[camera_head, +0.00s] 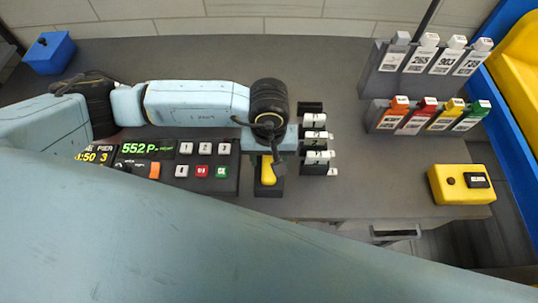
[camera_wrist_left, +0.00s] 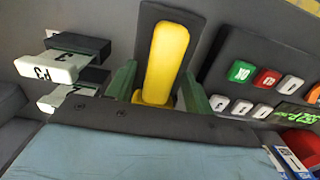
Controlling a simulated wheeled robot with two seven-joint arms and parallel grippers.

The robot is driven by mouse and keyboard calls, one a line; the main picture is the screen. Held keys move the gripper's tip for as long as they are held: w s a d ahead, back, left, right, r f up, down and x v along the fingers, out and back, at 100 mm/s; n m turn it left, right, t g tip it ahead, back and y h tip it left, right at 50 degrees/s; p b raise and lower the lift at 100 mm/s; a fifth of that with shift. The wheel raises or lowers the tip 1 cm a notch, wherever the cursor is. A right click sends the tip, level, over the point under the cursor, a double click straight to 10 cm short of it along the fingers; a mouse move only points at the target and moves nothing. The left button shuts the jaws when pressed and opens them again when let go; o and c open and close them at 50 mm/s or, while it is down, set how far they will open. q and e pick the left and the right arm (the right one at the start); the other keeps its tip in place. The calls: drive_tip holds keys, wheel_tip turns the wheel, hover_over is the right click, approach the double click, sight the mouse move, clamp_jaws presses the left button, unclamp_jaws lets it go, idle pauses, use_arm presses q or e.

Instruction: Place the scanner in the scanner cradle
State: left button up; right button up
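The yellow scanner (camera_head: 268,172) lies in the dark cradle (camera_head: 268,192) on the counter, right of the control panel. In the left wrist view the scanner (camera_wrist_left: 166,55) is long and slim, with the dark cradle (camera_wrist_left: 202,28) behind and around it. My left gripper (camera_head: 270,150) is over the scanner's rear end. Its green fingers (camera_wrist_left: 160,88) stand one on each side of the scanner, with a small gap on the right side; the gripper looks open. Whether the scanner is fully seated is hard to tell. My right gripper is out of view.
A panel (camera_head: 188,187) with buttons and a green display stands left of the cradle. A stack of black and white labelled slots (camera_head: 316,140) is close on the right. Tag racks (camera_head: 380,85), a yellow box (camera_head: 461,184) and a blue box (camera_head: 49,53) are farther off.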

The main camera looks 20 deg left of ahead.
sight(269, 158)
use_arm(q)
wheel_tip(269, 158, up, 12)
drive_tip(key=shift+r, duration=0.2)
idle(0.4)
